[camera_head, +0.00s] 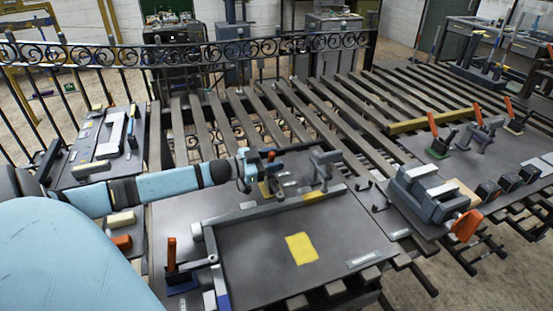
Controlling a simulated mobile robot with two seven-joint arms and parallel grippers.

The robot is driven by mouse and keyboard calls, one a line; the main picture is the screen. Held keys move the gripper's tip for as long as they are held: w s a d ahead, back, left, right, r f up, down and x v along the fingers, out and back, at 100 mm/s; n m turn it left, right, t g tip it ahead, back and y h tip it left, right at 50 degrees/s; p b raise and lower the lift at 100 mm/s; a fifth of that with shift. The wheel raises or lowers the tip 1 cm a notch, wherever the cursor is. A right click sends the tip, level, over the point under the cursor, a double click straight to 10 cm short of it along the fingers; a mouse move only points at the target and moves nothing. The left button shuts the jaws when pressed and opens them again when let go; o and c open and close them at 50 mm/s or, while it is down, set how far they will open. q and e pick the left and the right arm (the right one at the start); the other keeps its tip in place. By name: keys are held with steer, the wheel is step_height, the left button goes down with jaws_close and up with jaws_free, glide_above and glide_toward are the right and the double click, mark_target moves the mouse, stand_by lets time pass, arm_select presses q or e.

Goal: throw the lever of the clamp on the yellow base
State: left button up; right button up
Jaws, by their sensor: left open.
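The clamp on the yellow base (264,189) stands near the middle of the workbench, at the back edge of the dark plate. Its yellow base shows just below my left gripper (255,164), and its orange lever tip (271,155) shows beside the fingers. My left arm comes in from the left, and its gripper is open at the clamp. The hand covers much of the clamp, so I cannot tell whether the fingers touch the lever. My right gripper is not in view.
A clamp with an orange lever on a blue base (182,284) stands at the front left. Similar clamps stand at the right, one on a green base (437,153). A grey vise (425,190) sits right of the plate (340,240), which has a yellow patch (301,248).

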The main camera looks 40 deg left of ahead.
arm_select(q)
steer(key=shift+w+d, duration=0.3)
steer(key=shift+w, duration=0.2)
jaws_close()
